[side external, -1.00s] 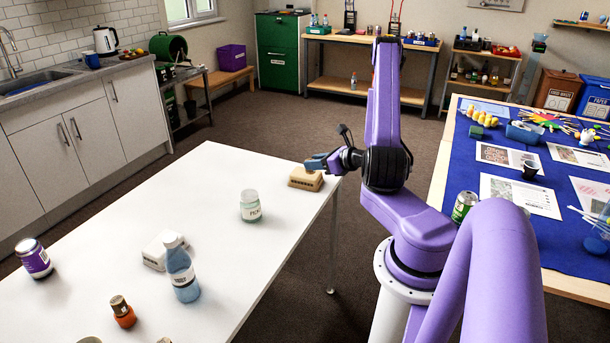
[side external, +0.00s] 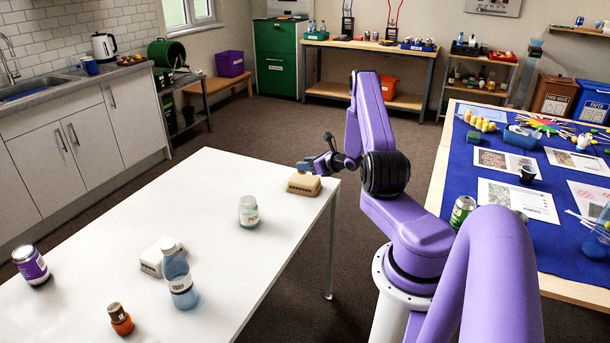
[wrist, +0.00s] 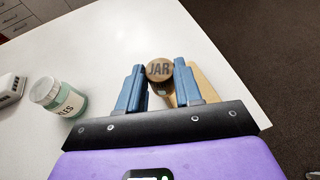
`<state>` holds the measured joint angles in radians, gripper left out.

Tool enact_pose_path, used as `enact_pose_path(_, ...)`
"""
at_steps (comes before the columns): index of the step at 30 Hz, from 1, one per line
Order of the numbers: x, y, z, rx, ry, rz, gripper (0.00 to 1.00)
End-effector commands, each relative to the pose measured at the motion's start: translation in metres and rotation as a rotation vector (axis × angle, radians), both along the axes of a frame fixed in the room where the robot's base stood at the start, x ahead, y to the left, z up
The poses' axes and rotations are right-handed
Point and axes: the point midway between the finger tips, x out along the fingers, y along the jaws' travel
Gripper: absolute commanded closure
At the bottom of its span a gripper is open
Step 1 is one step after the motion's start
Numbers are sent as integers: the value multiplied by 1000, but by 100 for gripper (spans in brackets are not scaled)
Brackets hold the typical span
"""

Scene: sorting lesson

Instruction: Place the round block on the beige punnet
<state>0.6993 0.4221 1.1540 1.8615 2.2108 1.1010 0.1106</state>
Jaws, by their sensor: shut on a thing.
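The beige punnet (side external: 301,186) stands near the far right corner of the white table. Part of it also shows behind the right finger in the wrist view (wrist: 207,86). My gripper (side external: 306,168) is low over the punnet. In the wrist view its two blue fingers (wrist: 160,88) are shut on the round block (wrist: 159,70), which has a brown top marked "JAR". The block is between the fingertips, with the punnet beneath or just beside it. I cannot tell whether they touch. The block is not clear in the side view.
A pale-lidded jar (side external: 248,212) stands near the punnet. The table's right edge is close to the punnet.

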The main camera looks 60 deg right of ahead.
Motion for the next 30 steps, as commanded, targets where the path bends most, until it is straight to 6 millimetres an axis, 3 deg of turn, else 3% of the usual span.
enact_pose_path(10, 12, -12, -21, 0, 0, 1, 94)
enact_pose_path(18, 13, -13, -50, 1, 1, 1, 94)
enact_pose_path(30, 13, -12, -54, 0, 0, 1, 94)
